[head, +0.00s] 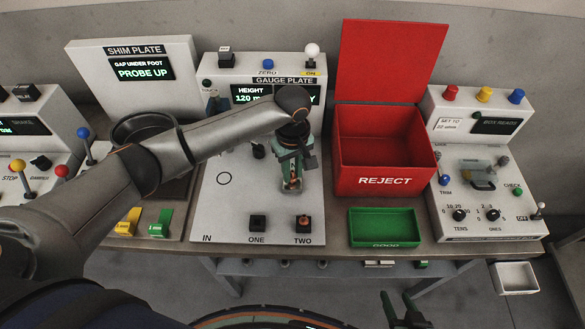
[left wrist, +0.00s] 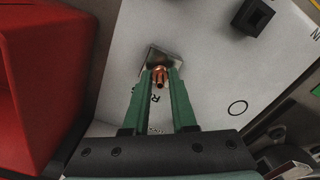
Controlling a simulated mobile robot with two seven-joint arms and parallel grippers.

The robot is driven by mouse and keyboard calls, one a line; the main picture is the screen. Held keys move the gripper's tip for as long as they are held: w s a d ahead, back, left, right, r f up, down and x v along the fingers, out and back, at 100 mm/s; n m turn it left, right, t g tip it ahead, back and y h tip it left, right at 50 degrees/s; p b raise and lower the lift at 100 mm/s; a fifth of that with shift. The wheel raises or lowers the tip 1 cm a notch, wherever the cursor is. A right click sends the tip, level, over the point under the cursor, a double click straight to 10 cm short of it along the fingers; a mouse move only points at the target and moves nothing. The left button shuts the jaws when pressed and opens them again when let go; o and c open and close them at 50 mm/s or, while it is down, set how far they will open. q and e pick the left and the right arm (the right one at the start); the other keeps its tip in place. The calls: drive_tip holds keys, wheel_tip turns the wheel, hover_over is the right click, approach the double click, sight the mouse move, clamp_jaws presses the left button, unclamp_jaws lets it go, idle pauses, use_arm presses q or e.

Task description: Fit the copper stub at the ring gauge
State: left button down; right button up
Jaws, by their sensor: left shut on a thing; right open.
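My left gripper (head: 292,186) reaches over the gauge plate (head: 226,210). Its green fingers are shut on the copper stub (left wrist: 160,77), which shows between the fingertips in the left wrist view. A grey square metal block (left wrist: 164,55), probably the ring gauge, lies beyond or just beneath the stub; its bore is hidden. I cannot tell whether the stub touches it. In the head view the fingers hide this spot. A black block labelled TWO (head: 303,224) has a copper-coloured top; block ONE (head: 257,222) looks dark. My right gripper (head: 405,310) is open and empty at the bottom edge.
The red REJECT box (head: 384,181) stands right of the gauge plate with its lid up. A green GOOD tray (head: 384,227) lies before it. A control panel (head: 485,215) is at the right.

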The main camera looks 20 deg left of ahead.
sight(292, 172)
use_arm(q)
drive_tip(key=shift+f, duration=0.4)
drive_tip(key=c, duration=0.6)
unclamp_jaws()
drive_tip(key=shift+c, duration=0.2)
drive_tip(key=shift+r, duration=0.15)
wheel_tip(292, 172, up, 12)
drive_tip(key=shift+r, duration=0.15)
